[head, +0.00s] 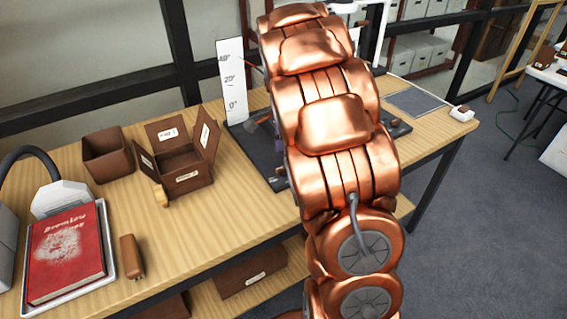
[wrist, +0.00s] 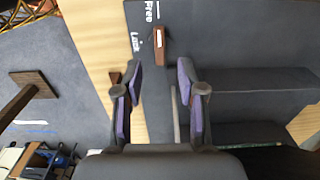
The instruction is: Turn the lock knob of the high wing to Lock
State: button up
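In the wrist view, a small brown lock knob (wrist: 161,47) with a white mark sits on a dark grey panel (wrist: 215,35), beside the white words "Free" and "Lock". Its long side runs up and down in the picture. My gripper (wrist: 160,75) has its two purple-padded fingers apart. The knob shows just beyond the fingertips, roughly midway between them, and nothing visibly grips it. A thin pale bar shows between the fingers. In the head view my arm hides the gripper, the knob and much of the dark stand (head: 262,160). I cannot tell which part is the high wing.
A white angle scale (head: 233,82) stands at the back of the wooden table (head: 235,215). An open labelled brown box (head: 182,178), another brown box (head: 108,155) and a red book (head: 67,253) are to the left. A grey mat (head: 416,102) lies at the right.

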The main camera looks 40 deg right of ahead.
aim_at(284, 166)
jog(key=shift+f+p, duration=0.4)
jog(key=shift+f, duration=2.4)
grip_shut()
